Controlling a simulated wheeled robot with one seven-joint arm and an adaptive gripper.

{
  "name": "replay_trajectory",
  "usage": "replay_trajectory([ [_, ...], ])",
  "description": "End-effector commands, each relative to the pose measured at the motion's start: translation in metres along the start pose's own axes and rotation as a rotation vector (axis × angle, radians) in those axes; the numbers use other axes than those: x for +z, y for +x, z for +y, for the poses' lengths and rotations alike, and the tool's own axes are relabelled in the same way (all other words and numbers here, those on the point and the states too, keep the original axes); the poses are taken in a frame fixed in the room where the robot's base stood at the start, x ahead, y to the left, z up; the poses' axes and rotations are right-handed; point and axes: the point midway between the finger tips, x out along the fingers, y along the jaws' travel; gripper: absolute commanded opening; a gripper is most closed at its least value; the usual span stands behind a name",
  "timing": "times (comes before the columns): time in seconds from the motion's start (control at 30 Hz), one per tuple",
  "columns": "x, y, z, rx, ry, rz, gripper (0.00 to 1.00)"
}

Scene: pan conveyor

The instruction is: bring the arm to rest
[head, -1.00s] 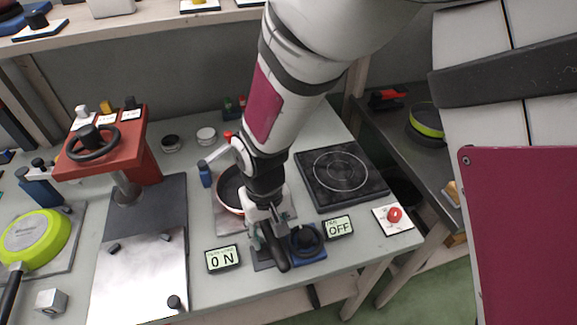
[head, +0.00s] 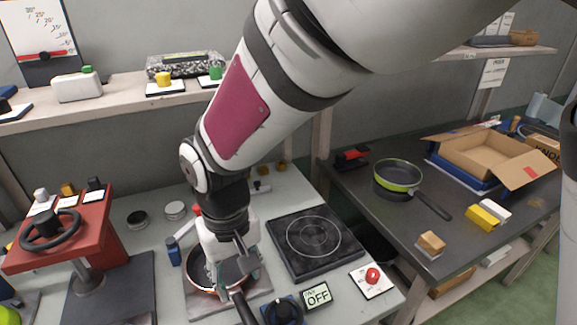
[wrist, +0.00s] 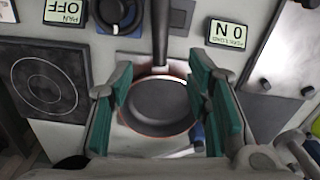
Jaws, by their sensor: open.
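My gripper (head: 228,272) hangs over the work table, above a dark pan with a copper-coloured rim (head: 203,278). In the wrist view my gripper (wrist: 172,88) shows its green-padded fingers wide apart, with nothing held between them. The pan (wrist: 160,106) lies below and between the fingers on a light square plate, its black handle pointing to the top of that view. In the head view my arm and gripper hide part of the pan.
A black hotplate (head: 313,236), an OFF display (head: 317,294) and a red button (head: 372,275) lie right of the pan. A red press with a handwheel (head: 62,232) stands left. A green-rimmed pan (head: 398,174) and an open cardboard box (head: 490,158) are on the dark right table.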

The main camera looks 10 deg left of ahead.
Motion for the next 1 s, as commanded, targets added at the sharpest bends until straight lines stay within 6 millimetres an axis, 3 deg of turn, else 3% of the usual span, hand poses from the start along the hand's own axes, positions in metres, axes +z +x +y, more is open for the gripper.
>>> replay_trajectory([
  [0.17,0.007,-0.025,0.024,0.001,0.044,0.025,0.45],
  [0.37,0.048,-0.083,0.093,0.012,0.182,0.099,0.45],
  [0.5,0.092,-0.117,0.136,0.027,0.289,0.154,0.45],
  [0.7,0.164,-0.152,0.177,0.059,0.439,0.229,0.45],
  [0.9,0.234,-0.169,0.193,0.098,0.581,0.297,0.45],
  [1.0,0.258,-0.171,0.194,0.116,0.630,0.321,0.45],
])
